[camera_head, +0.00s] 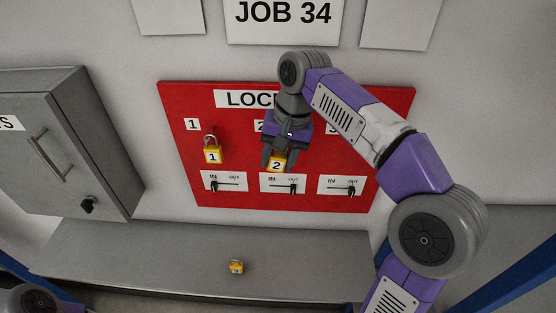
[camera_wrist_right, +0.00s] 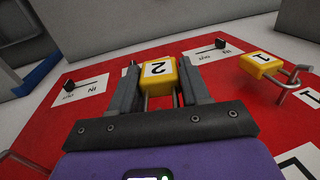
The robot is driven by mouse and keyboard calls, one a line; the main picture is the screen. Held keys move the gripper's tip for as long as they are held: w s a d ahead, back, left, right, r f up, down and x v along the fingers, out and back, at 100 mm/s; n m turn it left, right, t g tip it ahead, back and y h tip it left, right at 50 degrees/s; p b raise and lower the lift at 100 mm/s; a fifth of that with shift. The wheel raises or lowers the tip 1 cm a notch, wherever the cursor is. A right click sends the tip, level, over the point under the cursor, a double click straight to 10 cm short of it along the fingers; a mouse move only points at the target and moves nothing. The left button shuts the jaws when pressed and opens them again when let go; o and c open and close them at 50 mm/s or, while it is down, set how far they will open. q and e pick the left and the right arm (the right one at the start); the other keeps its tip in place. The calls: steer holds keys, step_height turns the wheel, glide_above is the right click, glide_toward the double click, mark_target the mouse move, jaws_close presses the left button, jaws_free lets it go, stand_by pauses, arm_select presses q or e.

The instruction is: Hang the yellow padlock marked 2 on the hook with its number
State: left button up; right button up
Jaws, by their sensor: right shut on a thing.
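The yellow padlock marked 2 (camera_head: 277,165) is held between the fingers of my right gripper (camera_head: 278,158), in front of the middle of the red lock board (camera_head: 383,110). In the right wrist view the padlock (camera_wrist_right: 158,68) sits between both fingers (camera_wrist_right: 158,88), its 2 upside down and its metal shackle pointing back toward the palm. The number 2 label (camera_head: 258,126) is partly covered by my right gripper. The hook under it is hidden, so I cannot tell whether the shackle touches it. My left gripper is out of view.
A yellow padlock marked 1 (camera_head: 212,157) hangs under label 1. Another small yellow padlock (camera_head: 236,267) lies on the grey shelf (camera_head: 150,262). Switch plates (camera_head: 283,184) line the board's lower part. A grey cabinet (camera_head: 70,140) stands at the left.

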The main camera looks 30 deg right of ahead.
steer(key=w+d, duration=0.1)
steer(key=w+d+f+p, duration=0.1)
steer(key=shift+w, duration=0.4)
steer(key=shift+f, duration=0.25)
stand_by(0.6)
steer(key=o, duration=1.2)
steer(key=shift+c, duration=0.2)
steer(key=p+v, duration=0.2)
steer(key=v, duration=0.6)
steer(key=shift+a, duration=0.1)
